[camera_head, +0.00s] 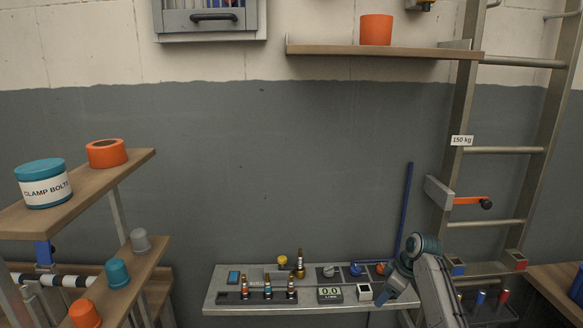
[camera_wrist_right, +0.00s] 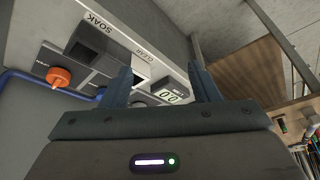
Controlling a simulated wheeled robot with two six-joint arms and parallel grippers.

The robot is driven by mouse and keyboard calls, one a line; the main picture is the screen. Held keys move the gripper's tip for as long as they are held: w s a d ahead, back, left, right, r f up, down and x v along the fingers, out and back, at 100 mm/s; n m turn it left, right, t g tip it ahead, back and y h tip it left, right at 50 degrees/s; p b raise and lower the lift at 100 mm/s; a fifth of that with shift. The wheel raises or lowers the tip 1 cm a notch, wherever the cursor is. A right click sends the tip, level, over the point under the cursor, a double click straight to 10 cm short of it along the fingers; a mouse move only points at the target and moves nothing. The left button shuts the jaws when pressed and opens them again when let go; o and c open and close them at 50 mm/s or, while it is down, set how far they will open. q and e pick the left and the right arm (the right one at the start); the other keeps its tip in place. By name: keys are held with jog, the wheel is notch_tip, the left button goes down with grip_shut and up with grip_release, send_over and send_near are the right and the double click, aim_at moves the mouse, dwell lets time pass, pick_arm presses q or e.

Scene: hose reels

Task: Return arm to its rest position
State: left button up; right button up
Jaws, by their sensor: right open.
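My right arm (camera_head: 433,290) comes up from the bottom right in the head view. Its gripper (camera_head: 381,300) hangs over the right end of the metal bench panel (camera_head: 225,306), pointing down and left. In the right wrist view the gripper's two fingers (camera_wrist_right: 164,82) stand apart with nothing between them. Beyond them are an orange knob (camera_wrist_right: 60,76), a recessed block by the words SOAK and CLEAR, and a small display (camera_wrist_right: 168,96). Whether the fingers touch the panel is unclear. My left gripper is out of view.
The panel also holds a counter (camera_head: 330,294), a blue valve (camera_head: 356,269) and several brass-tipped fittings. A blue pipe (camera_head: 404,210) rises behind the arm. A ladder (camera_head: 455,175) stands close on the right. Shelves with cans (camera_head: 43,184) are at left. The space above the panel is open.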

jog(key=s+d+f+m+h+b, duration=0.15)
jog(key=s+f, duration=0.55)
jog(key=f, duration=0.7)
jog(key=s+d+f+m, duration=0.1)
jog(key=s+f+m, duration=0.2)
jog(key=s+f, duration=0.75)
jog(key=s+d+f+m+h+b, duration=0.1)
jog(key=s+f+m, duration=0.15)
jog(key=f, duration=1.45)
jog(key=s+d+f+m+g+h+b, duration=0.1)
jog(key=s+f, duration=0.6)
jog(key=s, duration=0.4)
jog(key=s+f+m+b, duration=0.1)
jog(key=s+f, duration=0.7)
jog(key=s, duration=0.2)
jog(key=s+f, duration=0.3)
jog(key=s, duration=1)
jog(key=s+f+m, duration=0.1)
jog(key=s+f, duration=0.3)
jog(key=s, duration=0.9)
jog(key=shift+m+h+b, duration=0.3)
jog(key=shift+h+b, duration=0.15)
jog(key=shift+a, duration=0.1)
